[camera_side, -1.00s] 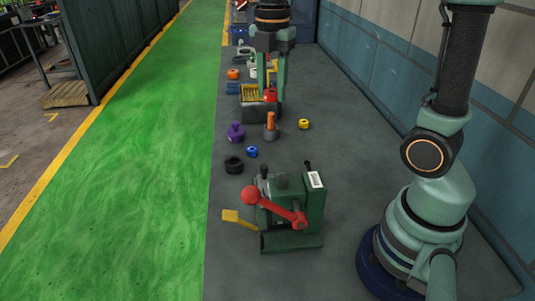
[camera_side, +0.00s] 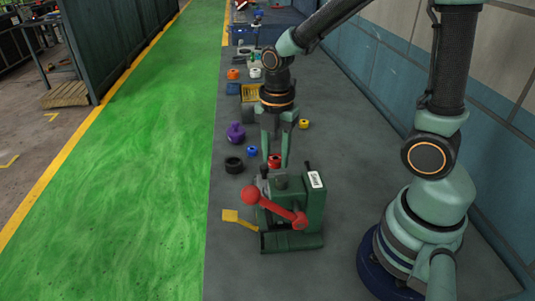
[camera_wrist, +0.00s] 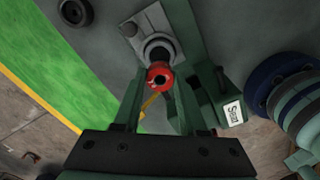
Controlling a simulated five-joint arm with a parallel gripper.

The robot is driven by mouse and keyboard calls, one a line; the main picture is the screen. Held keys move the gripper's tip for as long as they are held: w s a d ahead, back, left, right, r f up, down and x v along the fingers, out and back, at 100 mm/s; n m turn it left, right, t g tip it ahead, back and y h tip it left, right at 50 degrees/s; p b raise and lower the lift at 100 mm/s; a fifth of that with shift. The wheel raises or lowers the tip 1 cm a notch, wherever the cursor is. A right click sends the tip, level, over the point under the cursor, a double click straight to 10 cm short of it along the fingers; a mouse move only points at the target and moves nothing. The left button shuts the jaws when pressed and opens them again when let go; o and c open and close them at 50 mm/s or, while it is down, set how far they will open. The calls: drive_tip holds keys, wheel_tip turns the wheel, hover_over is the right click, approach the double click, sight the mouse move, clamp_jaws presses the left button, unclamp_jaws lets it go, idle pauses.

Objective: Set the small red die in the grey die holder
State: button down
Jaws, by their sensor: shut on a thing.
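The small red die (camera_side: 274,161) is a short ring between the fingertips of my gripper (camera_side: 274,165). In the wrist view the die (camera_wrist: 159,75) sits between the two finger ends of my gripper (camera_wrist: 158,82), which is shut on it. The die is held at the green press. The grey die holder (camera_wrist: 157,47), a round seat on a grey plate, shows just beyond the die in the wrist view. The die overlaps its near edge there; I cannot tell whether they touch. In the side view the holder is largely hidden by the press.
The table's left front is clear.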

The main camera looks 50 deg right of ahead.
drive_tip(key=shift+f, duration=2.9)
drive_tip(key=shift+f, duration=0.15)
drive_tip(key=shift+f, duration=0.3)
drive_tip(key=shift+f, duration=0.2)
